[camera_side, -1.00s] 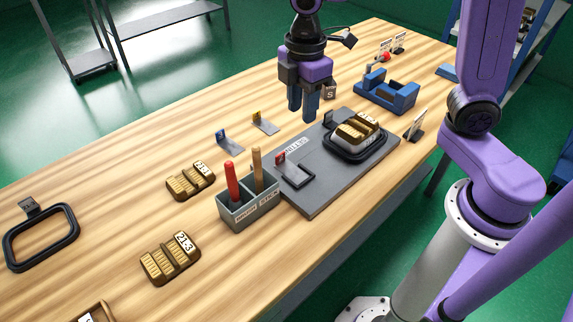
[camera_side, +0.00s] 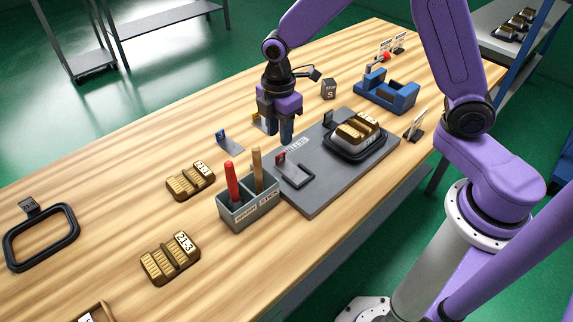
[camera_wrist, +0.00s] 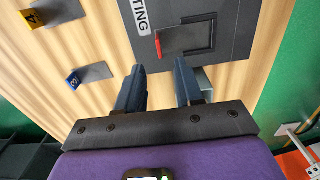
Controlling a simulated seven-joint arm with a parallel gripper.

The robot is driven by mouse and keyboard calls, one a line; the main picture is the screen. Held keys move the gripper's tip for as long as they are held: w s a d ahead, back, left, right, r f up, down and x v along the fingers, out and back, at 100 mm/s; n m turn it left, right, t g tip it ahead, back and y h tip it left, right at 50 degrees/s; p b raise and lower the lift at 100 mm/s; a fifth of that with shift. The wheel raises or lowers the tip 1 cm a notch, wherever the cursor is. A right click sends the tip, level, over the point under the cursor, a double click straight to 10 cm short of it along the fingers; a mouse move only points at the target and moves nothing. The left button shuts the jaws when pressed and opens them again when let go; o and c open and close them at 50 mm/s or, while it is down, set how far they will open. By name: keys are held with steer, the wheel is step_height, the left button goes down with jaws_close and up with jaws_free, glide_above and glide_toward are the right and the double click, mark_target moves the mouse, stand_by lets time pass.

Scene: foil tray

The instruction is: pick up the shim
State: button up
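Thin grey plates that look like shims lie flat on the table: one with a blue tab marked 3 (camera_side: 231,145), also in the wrist view (camera_wrist: 95,72), and one with a yellow tab marked 4 (camera_wrist: 60,10). In the side view my gripper partly hides the yellow-tabbed one. A red-tabbed piece (camera_wrist: 180,40) sits at a dark rectangular outline on the grey setting plate (camera_side: 325,185); I cannot tell whether it is a shim. My gripper (camera_side: 280,137) is open and empty, fingers down, above the table near the setting plate's left edge. Its fingers (camera_wrist: 159,68) are apart in the wrist view.
A grey caddy (camera_side: 248,212) with red and tan-handled tools stands in front of the gripper. A gold-ribbed block sits in a black frame (camera_side: 357,153) on the setting plate. A dark S block (camera_side: 328,89) and blue cradle (camera_side: 386,92) stand behind. The table's left part has free room.

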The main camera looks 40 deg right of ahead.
mark_target(281, 154)
steer(key=shift+d+f, duration=0.1)
steer(key=shift+f, duration=3.75)
jaws_close()
